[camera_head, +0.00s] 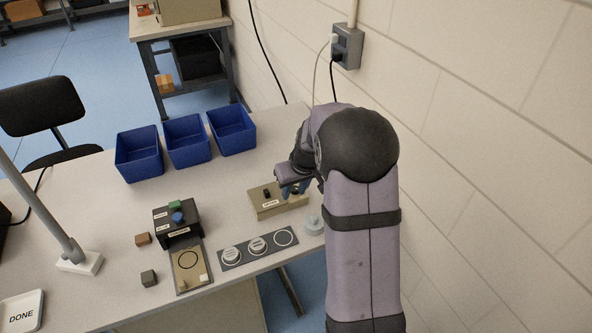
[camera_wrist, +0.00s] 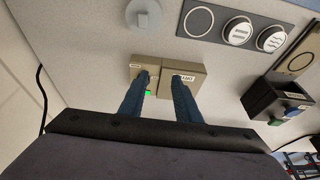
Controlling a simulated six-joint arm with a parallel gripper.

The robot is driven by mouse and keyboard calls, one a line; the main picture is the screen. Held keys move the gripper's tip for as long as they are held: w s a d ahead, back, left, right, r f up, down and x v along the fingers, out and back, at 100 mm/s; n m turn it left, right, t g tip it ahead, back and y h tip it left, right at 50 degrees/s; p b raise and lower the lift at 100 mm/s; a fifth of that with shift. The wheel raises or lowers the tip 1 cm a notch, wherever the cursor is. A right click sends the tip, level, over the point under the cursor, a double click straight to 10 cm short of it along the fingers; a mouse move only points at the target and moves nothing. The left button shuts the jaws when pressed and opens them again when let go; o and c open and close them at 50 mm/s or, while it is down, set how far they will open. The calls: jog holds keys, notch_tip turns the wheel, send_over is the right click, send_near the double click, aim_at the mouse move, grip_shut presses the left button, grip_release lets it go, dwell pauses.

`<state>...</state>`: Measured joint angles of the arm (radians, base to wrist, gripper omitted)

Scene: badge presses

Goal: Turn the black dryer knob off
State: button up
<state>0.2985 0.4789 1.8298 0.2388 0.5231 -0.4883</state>
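A beige control box (camera_head: 262,207) stands on the table near its right end; it also shows in the wrist view (camera_wrist: 199,76). A black knob (camera_head: 267,193) stands on its left part in the head view, above a small white label with print too small to read surely. The wrist view shows a label that seems to begin "DRY" and a small green light (camera_wrist: 148,93). My gripper (camera_head: 294,188) is over the box's right part, its blue fingers (camera_wrist: 159,76) apart with bare box visible between the tips. The fingers hide part of the box; contact with it is unclear.
A dark strip (camera_head: 240,262) with round badge places lies in front of the box, and a small grey round piece (camera_head: 313,226) stands right of it. A black press (camera_head: 178,231) stands to the left. Blue bins (camera_head: 233,140) line the back. The wall is close on the right.

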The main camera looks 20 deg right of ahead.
aim_at(295, 188)
jog(key=w+d+r+p, duration=0.1)
jog(key=w+d+r, duration=0.1)
jog(key=w+d, duration=0.1)
jog(key=shift+p+x, duration=0.85)
jog(key=shift+x, duration=3.05)
jog(key=shift+d+t, duration=0.1)
jog(key=shift+t, duration=0.2)
jog(key=shift+c, duration=0.2)
grip_shut()
